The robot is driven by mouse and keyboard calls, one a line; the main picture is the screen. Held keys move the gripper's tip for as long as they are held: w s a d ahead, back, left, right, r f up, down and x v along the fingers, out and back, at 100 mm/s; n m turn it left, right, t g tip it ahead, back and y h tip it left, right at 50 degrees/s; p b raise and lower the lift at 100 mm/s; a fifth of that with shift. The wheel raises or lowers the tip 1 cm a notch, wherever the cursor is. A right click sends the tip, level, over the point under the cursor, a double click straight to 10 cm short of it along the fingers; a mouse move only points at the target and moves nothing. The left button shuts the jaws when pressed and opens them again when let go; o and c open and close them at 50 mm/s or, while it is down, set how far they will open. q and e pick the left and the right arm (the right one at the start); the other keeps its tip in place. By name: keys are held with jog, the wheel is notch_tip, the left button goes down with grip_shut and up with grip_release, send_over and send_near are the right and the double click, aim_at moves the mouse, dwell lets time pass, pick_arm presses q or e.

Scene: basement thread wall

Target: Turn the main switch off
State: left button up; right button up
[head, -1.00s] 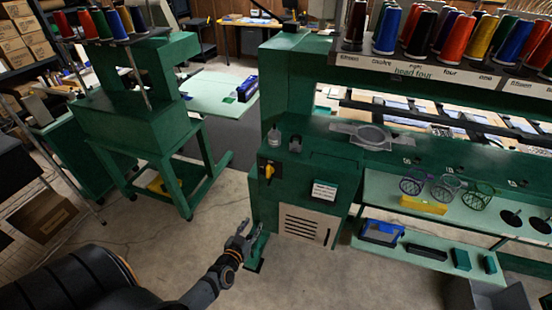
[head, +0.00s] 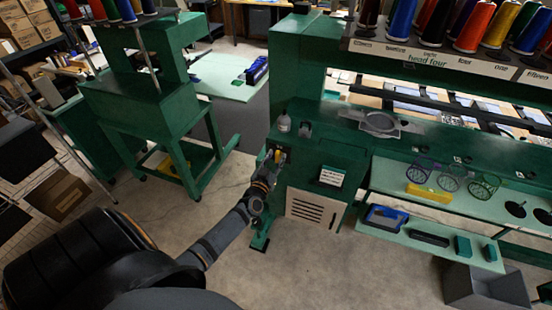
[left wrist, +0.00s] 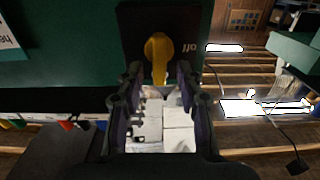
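The main switch is a yellow knob on a dark plate on the green machine's front corner; in the left wrist view the knob (left wrist: 158,52) runs up and down, and the plate is marked "off" to its right. My left gripper (left wrist: 158,80) is open, with a finger on each side of the knob's lower end and small gaps beside it. In the head view the left gripper (head: 271,162) covers most of the switch, and a bit of the yellow knob (head: 281,156) shows. I cannot tell whether it touches. My right gripper is in neither view.
Another green machine (head: 150,105) stands to the left; the floor between is clear.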

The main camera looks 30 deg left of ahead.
pick_arm(q)
jog(key=shift+w, duration=0.35)
grip_shut()
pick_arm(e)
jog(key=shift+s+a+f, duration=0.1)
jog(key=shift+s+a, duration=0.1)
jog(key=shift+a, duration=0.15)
